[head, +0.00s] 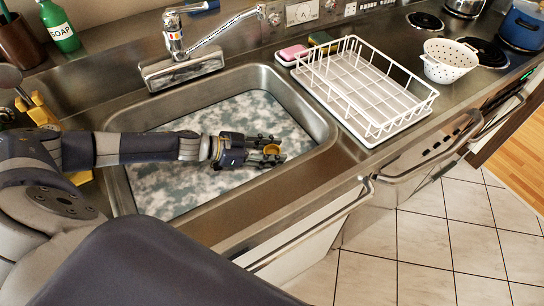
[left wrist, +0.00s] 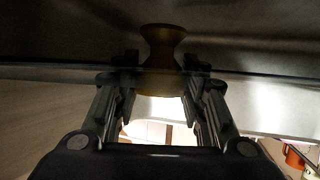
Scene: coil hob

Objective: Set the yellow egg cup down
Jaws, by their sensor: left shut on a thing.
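The yellow egg cup (head: 271,150) is between the fingers of my left gripper (head: 265,152), over the right part of the sink (head: 318,122). In the left wrist view the cup (left wrist: 163,42) looks dark and amber, with a flared rim and a narrow waist. The left gripper (left wrist: 162,85) is shut on it there, one finger on each side. I cannot tell how high the cup is above the sink's bottom. My right gripper is in neither view.
A white wire rack (head: 365,90) stands right of the sink, with a white colander (head: 449,62) beyond it. The tap (head: 180,50) is behind the sink. A pink sponge (head: 293,52) and a green soap bottle (head: 58,25) are at the back.

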